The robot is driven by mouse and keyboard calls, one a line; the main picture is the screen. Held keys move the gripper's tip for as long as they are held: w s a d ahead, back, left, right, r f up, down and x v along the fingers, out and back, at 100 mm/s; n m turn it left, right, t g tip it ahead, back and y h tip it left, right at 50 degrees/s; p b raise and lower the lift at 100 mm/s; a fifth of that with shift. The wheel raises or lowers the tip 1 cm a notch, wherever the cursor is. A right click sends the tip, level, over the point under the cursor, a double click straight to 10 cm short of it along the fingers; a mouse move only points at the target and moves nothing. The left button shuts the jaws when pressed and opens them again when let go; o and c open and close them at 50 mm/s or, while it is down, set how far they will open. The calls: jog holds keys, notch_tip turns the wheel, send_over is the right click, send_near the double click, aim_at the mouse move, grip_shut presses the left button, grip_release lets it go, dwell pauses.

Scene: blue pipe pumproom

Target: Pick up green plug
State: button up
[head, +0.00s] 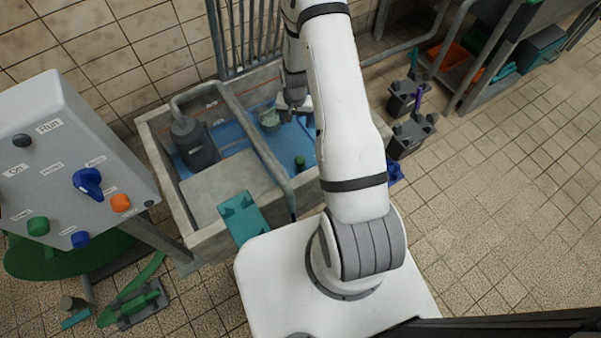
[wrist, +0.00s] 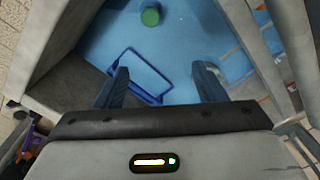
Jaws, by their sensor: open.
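The green plug (wrist: 150,16) is a small round cylinder on the blue floor of a concrete basin, at the top of the wrist view. It also shows in the head view (head: 299,162), near the basin's right side. In the head view my gripper (head: 293,108) is partly hidden by my arm, near the basin's back.
The basin has raised concrete walls (head: 160,165), a grey pump (head: 193,145) and a bent pipe (head: 255,140) crossing it. A blue frame (wrist: 133,75) lies near my left finger. A control box (head: 75,150) stands at the left. Open tiled floor (head: 500,200) is at the right.

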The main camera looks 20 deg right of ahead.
aim_at(300, 159)
jog(key=shift+m, duration=0.6)
jog(key=f+b, duration=0.1)
jog(key=f, duration=0.5)
jog(key=s+f+b, duration=0.1)
jog(key=f+b, duration=0.1)
jog(key=f, duration=0.5)
jog(key=s+d+f+b, duration=0.1)
jog(key=f, duration=0.6)
jog(key=shift+s+f+b, duration=0.15)
jog(key=shift+b, duration=0.2)
jog(key=f+b, duration=0.2)
jog(key=f, duration=0.3)
jog(key=shift+w+b, duration=0.2)
jog(key=shift+b, duration=0.15)
jog(key=shift+c, duration=0.2)
jog(key=c, duration=1.3)
